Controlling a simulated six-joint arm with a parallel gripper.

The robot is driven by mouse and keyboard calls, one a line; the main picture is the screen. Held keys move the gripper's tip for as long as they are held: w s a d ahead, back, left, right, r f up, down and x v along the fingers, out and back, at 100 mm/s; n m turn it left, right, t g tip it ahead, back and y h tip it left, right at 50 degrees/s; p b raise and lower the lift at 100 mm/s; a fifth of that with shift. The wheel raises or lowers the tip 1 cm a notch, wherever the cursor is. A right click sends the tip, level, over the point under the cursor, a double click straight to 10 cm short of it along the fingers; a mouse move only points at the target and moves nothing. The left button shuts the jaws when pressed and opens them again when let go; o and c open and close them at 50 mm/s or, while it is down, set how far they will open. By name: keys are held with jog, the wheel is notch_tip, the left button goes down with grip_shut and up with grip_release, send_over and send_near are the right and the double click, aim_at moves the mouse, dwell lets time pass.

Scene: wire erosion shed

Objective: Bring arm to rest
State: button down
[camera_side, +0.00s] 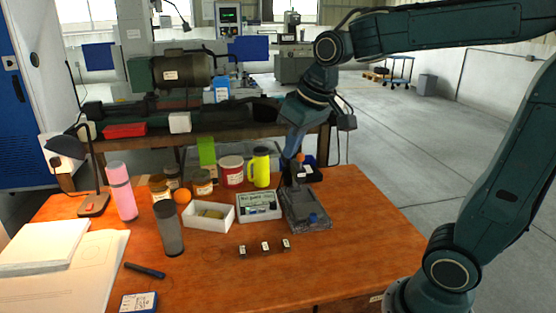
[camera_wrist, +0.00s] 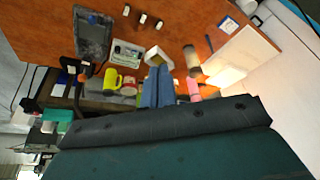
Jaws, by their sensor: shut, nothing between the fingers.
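My gripper (camera_side: 287,162) hangs from my arm over the back right of the orange-brown table (camera_side: 365,225). Its blue fingers point down and appear shut, with nothing held. In the side view the fingertips overlap the back of the grey tray (camera_side: 318,222); I cannot tell the exact height above it. In the wrist view the closed fingers (camera_wrist: 158,82) point towards the white open box (camera_wrist: 160,56). My arm reaches in from the right, raised and bent at the elbow.
A yellow jug (camera_side: 261,168), a red-and-white tin (camera_side: 231,172) and a labelled case (camera_side: 259,206) stand near my gripper. Three small blocks (camera_side: 265,246) lie in front. A pink bottle (camera_side: 122,190) and lamp (camera_side: 93,205) stand left. The table's right front is bare.

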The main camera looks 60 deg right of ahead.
jog(key=s+a+f, duration=0.1)
jog(key=s, duration=0.6)
jog(key=s+a+f+n+t, duration=0.1)
jog(key=s, duration=0.6)
jog(key=shift+s+a+f, duration=0.35)
jog(key=shift+a+f, duration=0.05)
jog(key=c, duration=1.6)
grip_release()
jog(key=shift+w, duration=0.1)
jog(key=o, duration=0.8)
jog(key=shift+w+r, duration=0.25)
jog(key=shift+w, duration=0.2)
jog(key=o, duration=0.8)
jog(key=shift+n+g, duration=0.5)
jog(key=shift+n, duration=0.4)
jog(key=w, duration=0.1)
jog(key=w+r, duration=0.1)
jog(key=w, duration=0.3)
jog(key=shift+d+r, duration=0.2)
jog(key=shift+d, duration=0.05)
jog(key=w+d+f+n+g, duration=0.1)
jog(key=w+f, duration=0.3)
jog(key=w, duration=0.4)
jog(key=w+d+f+n+g, duration=0.2)
jog(key=w+f, duration=0.3)
jog(key=w, duration=0.4)
jog(key=w+d+f+n+g, duration=0.1)
jog(key=w+f+n, duration=0.3)
jog(key=w, duration=0.5)
jog(key=shift+d+f, duration=0.2)
